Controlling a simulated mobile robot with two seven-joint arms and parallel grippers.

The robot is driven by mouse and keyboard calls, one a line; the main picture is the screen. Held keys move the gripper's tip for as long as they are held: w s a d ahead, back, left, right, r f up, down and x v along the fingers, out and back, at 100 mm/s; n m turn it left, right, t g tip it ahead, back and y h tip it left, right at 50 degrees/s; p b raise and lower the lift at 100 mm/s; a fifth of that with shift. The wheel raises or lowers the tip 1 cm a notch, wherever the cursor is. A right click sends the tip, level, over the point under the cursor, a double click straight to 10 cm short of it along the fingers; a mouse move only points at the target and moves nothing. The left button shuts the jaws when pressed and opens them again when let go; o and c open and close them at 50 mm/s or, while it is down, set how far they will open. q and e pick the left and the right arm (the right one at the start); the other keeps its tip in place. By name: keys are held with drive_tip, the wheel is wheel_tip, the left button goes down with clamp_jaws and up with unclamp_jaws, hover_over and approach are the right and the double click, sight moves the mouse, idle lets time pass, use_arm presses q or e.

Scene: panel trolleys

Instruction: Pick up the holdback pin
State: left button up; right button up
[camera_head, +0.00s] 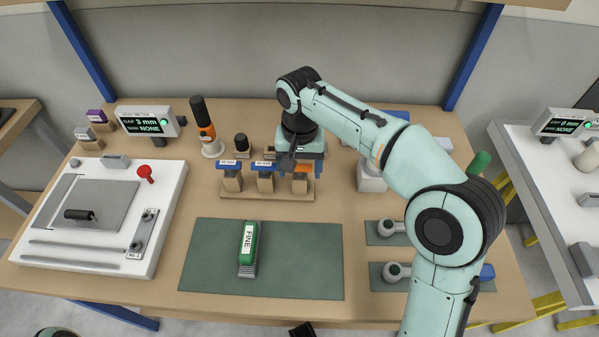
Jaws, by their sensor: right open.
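My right gripper (289,160) points down over the back middle of the table, at the right end of a wooden rack (265,194). Its jaws are open; whether anything lies between them is hard to see. The rack holds blocks with blue labels (229,163) and, beside the gripper, one with an orange top (303,168). A red-knobbed pin (145,172) stands on the white panel (170,200) at the left. I cannot tell for sure which piece is the holdback pin. A dark tip at the bottom edge may be my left gripper (302,330); its jaws are unclear.
A green block marked FINE (248,243) lies on the green mat (300,265). An orange and black tool (204,125) and a display box (148,122) stand at the back left. My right arm covers the right part of the table.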

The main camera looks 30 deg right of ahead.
drive_tip(key=shift+f, duration=0.1)
drive_tip(key=c, duration=0.8)
